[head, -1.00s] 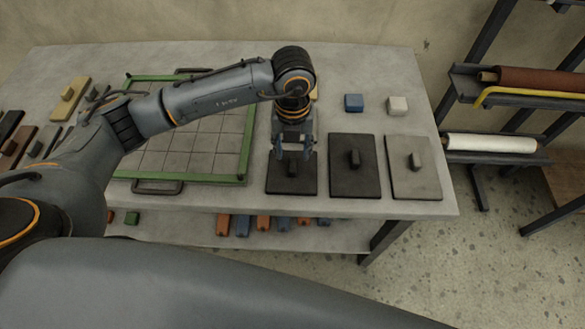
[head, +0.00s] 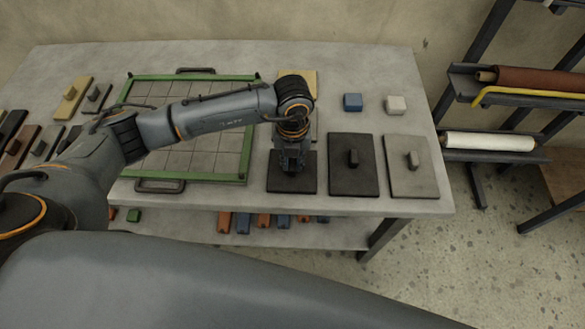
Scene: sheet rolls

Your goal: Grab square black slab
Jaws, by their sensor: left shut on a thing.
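The square black slab (head: 305,184) lies flat on the grey table, the leftmost of three slabs in a row near the front edge. My left gripper (head: 291,168) is above its middle, pointing down, and is shut on the slab's upright handle. The fingers hide most of the handle. The slab appears to rest on the tabletop. My right gripper is not in view.
Right of it lie a taller dark slab (head: 342,181) and a grey slab (head: 428,184), both with handles. A green-framed grid tray (head: 245,160) is at left. A blue block (head: 353,102) and a pale block (head: 396,105) stand behind. A rack holds rolls at right.

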